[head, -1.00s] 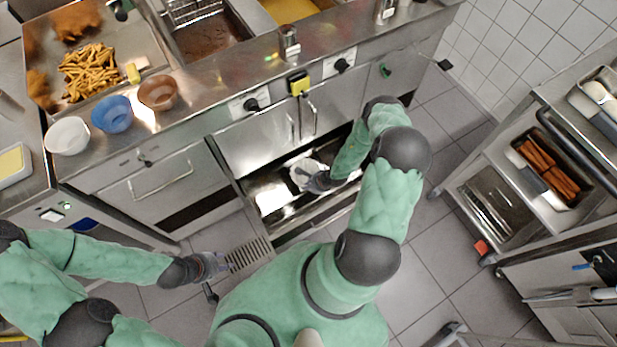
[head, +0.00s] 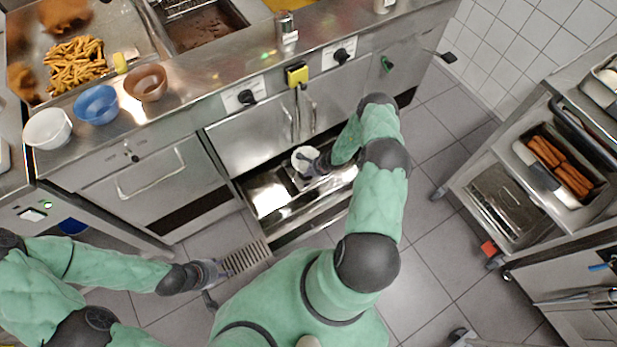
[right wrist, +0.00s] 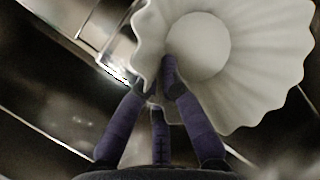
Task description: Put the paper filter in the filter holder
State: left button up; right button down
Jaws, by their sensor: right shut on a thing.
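The white fluted paper filter (head: 302,157) is above the open steel compartment (head: 262,217) under the counter. In the right wrist view the filter (right wrist: 245,80) shows its round flat bottom and wavy rim. My right gripper (head: 316,167) is shut on the filter's rim; its dark fingers (right wrist: 162,85) pinch the near left edge. A shiny metal piece lies beside and below the filter, perhaps the filter holder; I cannot tell surely, nor whether they touch. My left gripper (head: 218,271) hangs over the floor grate, away from the filter; its finger opening is unclear.
White (head: 48,128), blue (head: 97,104) and brown (head: 146,82) bowls stand on the counter edge above. A steel trolley with trays (head: 555,165) stands at the right. The tiled floor (head: 430,255) between is clear.

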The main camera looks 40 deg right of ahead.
aim_at(304, 178)
notch_tip(304, 178, down, 3)
jog(key=shift+a+f+b, duration=0.1)
jog(key=shift+b, duration=0.45)
jog(key=c, duration=1.9)
grip_release()
jog(key=o, duration=0.5)
